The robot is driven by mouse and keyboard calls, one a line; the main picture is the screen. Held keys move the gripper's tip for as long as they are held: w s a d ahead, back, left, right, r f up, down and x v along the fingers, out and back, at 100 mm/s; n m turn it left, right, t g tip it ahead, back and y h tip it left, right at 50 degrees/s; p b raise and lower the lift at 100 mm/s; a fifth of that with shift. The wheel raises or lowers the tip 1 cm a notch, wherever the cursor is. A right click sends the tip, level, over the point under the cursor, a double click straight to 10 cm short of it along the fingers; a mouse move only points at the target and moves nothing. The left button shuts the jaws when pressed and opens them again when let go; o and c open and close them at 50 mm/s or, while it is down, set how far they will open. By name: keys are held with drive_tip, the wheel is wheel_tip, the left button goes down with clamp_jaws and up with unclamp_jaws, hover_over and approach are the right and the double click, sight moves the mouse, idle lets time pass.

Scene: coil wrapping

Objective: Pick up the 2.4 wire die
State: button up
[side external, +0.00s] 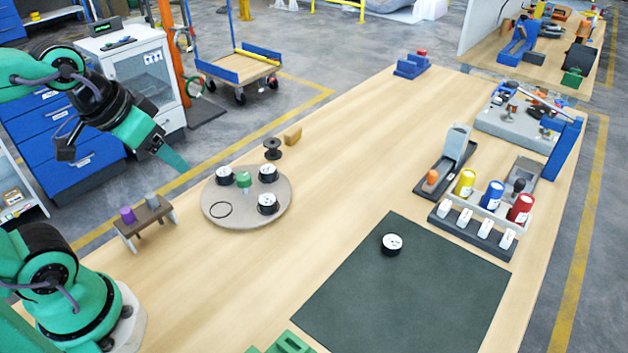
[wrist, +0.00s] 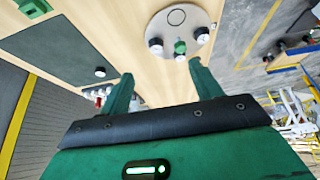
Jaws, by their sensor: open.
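Several short black dies with white tops are in view; their labels are too small to read, so I cannot tell which is the 2.4. An empty black ring outline (side external: 221,210) marks the tray's front left. Another die (side external: 391,244) stands on the dark mat (side external: 420,290). My gripper (side external: 173,158) is open and empty, raised behind and left of the tray. Its two fingers are apart in the wrist view (wrist: 164,88).
A small stand (side external: 146,218) with purple and grey pieces is left of the tray. A black spool (side external: 273,149) and a wooden block (side external: 293,136) are behind it. Colored bottles (side external: 492,195) and fixtures fill the right side. The table between tray and mat is clear.

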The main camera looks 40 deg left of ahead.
drive_tip(key=w+a+f+g, duration=0.25)
drive_tip(key=w+a, duration=0.25)
drive_tip(key=w, duration=0.5)
drive_tip(key=g, duration=0.2)
approach(224, 171)
drive_tip(key=shift+s+d+f+n, duration=0.1)
drive_tip(key=shift+d+f+n, duration=0.1)
drive_tip(key=shift+d+n, duration=0.1)
drive_tip(key=shift+a+f+g, duration=0.25)
drive_tip(key=shift+f, duration=0.2)
drive_tip(key=shift+w+f, duration=0.2)
drive_tip(key=shift+f, duration=1.75)
drive_tip(key=shift+w+f, duration=0.25)
drive_tip(key=shift+f, duration=1.7)
drive_tip(key=c, duration=1.2)
